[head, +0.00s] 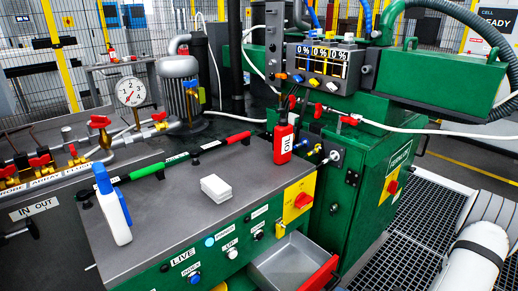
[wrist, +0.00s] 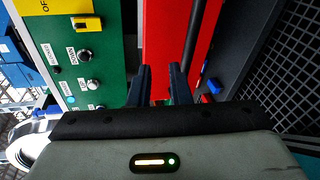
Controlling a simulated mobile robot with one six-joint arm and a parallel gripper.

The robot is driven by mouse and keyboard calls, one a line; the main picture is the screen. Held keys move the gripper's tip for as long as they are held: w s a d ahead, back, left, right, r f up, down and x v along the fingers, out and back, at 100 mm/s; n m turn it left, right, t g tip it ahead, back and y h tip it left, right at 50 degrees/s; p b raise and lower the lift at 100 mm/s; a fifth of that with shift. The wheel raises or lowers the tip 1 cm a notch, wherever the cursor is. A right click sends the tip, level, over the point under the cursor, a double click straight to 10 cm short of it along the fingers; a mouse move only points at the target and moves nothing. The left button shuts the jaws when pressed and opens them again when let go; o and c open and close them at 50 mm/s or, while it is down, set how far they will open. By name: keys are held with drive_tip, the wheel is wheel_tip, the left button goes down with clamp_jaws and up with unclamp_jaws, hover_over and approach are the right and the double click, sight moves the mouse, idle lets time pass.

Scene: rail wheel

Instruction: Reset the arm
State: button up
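My gripper (wrist: 160,72) shows in the wrist view, with its two dark fingers apart and a red surface visible between them. I see nothing clasped between the fingers. The red surface looks like the red front (wrist: 172,30) of the open grey drawer (head: 285,262). How close the fingertips are to it is hard to tell. A dark bar (wrist: 196,45) runs along the red front, right of the fingers. In the head view, a white link of my arm (head: 478,255) is at the lower right; the gripper is out of frame.
The green cabinet has a panel of knobs (wrist: 91,84) and a yellow switch (head: 299,199). On the grey top (head: 165,225) stand a white and blue spray bottle (head: 112,208), a white block (head: 216,188) and a red oil bottle (head: 283,141). Dark floor grating (head: 425,225) lies at right.

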drive_tip(key=s+a+r+n+g+p, duration=0.2)
drive_tip(key=a+r+n+g+p, duration=0.15)
drive_tip(key=r+n, duration=0.5)
drive_tip(key=s+a+r+n+g+h+p, duration=0.1)
drive_tip(key=a+r+n+g+p, duration=0.3)
drive_tip(key=r+n, duration=0.4)
drive_tip(key=s+a+r+n+g+p, duration=0.2)
drive_tip(key=a+r+n+g+p, duration=0.25)
drive_tip(key=r, duration=0.55)
drive_tip(key=s+r+n+t+h+p, duration=0.1)
drive_tip(key=s+r+n+h+p, duration=0.1)
drive_tip(key=r+n, duration=0.5)
drive_tip(key=s+a+r+n+t+h+p, duration=0.1)
drive_tip(key=r+n+h+p, duration=0.3)
drive_tip(key=r+n, duration=0.4)
drive_tip(key=s+r+n+t+h+p, duration=0.1)
drive_tip(key=s+r+n+h+p, duration=0.1)
drive_tip(key=r+n, duration=0.5)
drive_tip(key=shift+s+a+r+n+t+h+p, duration=0.3)
drive_tip(key=shift+s+r+t+h+p, duration=0.1)
drive_tip(key=shift+s+r+h, duration=0.45)
drive_tip(key=shift+w+f, duration=0.1)
drive_tip(key=shift+f, duration=0.05)
